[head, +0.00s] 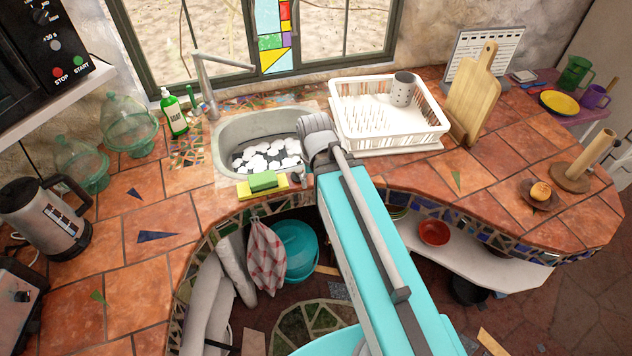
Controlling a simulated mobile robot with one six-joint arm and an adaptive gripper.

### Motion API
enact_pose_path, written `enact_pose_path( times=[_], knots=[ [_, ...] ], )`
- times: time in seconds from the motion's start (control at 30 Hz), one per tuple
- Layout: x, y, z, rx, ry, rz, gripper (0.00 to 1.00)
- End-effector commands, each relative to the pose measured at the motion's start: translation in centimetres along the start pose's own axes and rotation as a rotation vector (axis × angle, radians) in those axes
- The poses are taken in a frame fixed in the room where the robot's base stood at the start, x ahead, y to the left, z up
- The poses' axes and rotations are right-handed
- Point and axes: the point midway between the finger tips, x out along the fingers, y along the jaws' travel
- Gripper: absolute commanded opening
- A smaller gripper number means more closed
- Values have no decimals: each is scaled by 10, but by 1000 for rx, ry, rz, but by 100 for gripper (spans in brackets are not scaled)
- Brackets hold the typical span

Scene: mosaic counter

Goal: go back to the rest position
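The task names no object, only my rest position. My gripper cannot be made out in the head view, so I cannot see its fingers or whether it holds anything. A turquoise part of my own body with a grey rod rises through the middle of the view, in front of the counter edge. It hides part of the counter between the sink (228,131) and the dish rack (390,139). Pale grey rounded links show low at the left, below the counter edge.
The tiled counter (150,215) curves around me. A towel (267,254) and red bowl (433,233) are below.

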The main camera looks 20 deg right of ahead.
Motion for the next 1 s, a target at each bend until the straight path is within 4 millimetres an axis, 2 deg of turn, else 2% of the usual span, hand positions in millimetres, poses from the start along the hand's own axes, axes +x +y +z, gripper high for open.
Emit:
enact_pose_path(
  times=[0.1, 0.47, 0.8, 1.0],
  knots=[
    [0, 1, 6, -55, 0, 0, 69],
    [0, 1, 6, -70, 0, 0, 69],
    [25, 1, 6, -69, 0, 0, 69],
    [27, 0, 6, -69, 0, 0, 69]
  ],
)
